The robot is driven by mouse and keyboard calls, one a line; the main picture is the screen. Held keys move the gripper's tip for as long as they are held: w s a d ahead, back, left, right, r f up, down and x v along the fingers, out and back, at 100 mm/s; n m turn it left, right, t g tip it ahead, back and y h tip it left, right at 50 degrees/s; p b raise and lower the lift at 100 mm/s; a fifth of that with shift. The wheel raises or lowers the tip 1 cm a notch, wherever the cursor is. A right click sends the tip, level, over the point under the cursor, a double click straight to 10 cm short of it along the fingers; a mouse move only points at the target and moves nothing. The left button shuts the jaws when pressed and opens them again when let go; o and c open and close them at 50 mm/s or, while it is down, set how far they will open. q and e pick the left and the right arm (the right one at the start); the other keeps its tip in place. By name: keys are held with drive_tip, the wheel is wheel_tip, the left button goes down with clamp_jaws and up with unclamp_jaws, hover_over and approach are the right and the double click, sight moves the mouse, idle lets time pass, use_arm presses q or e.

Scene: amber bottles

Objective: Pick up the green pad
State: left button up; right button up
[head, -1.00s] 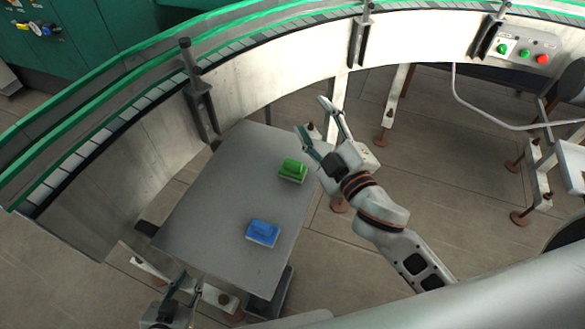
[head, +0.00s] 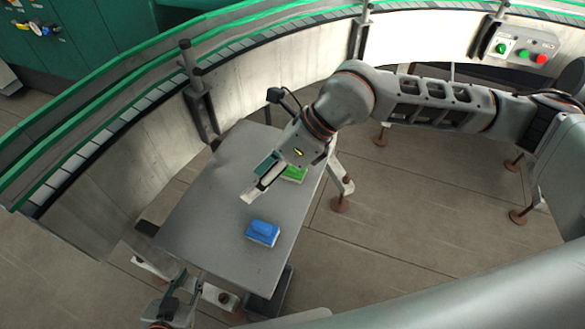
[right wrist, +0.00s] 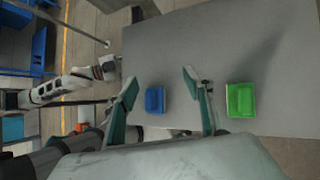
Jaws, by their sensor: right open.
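The green pad (head: 294,174) lies on the grey table, partly hidden behind my right gripper in the head view. It shows whole in the right wrist view (right wrist: 240,99), to the right of both fingers. My right gripper (head: 258,185) is open and empty above the table, pointing down and left. In the right wrist view its fingers (right wrist: 160,86) stand apart with the blue pad (right wrist: 155,100) seen between them, lower on the table. My left gripper (head: 190,281) is at the bottom left by the table's near edge, its fingers apart and nothing seen between them.
The blue pad also shows in the head view (head: 262,232), nearer than the green one. The grey table (head: 205,210) is otherwise bare. A curved conveyor (head: 150,98) with green rails runs behind it. A control box (head: 521,47) is at the upper right.

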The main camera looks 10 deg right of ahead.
sight(292, 168)
drive_tip(key=w+d+h, duration=0.1)
drive_tip(key=w+d, duration=0.1)
drive_tip(key=d, duration=0.1)
drive_tip(key=w+d+f+t+h, duration=0.1)
drive_tip(key=w+d+h, duration=0.1)
drive_tip(key=d, duration=0.1)
drive_tip(key=w+d+t+h, duration=0.1)
drive_tip(key=w+d, duration=0.1)
drive_tip(key=d, duration=0.2)
drive_tip(key=shift+w+f+m, duration=0.2)
drive_tip(key=shift+w+m, duration=0.05)
drive_tip(key=shift+m, duration=0.15)
drive_tip(key=x, duration=0.2)
drive_tip(key=d+x, duration=0.1)
drive_tip(key=x, duration=0.4)
drive_tip(key=shift+w+d+f+p, duration=0.1)
drive_tip(key=shift+w+f+p, duration=0.15)
drive_tip(key=shift+f+p, duration=0.15)
drive_tip(key=c, duration=1.2)
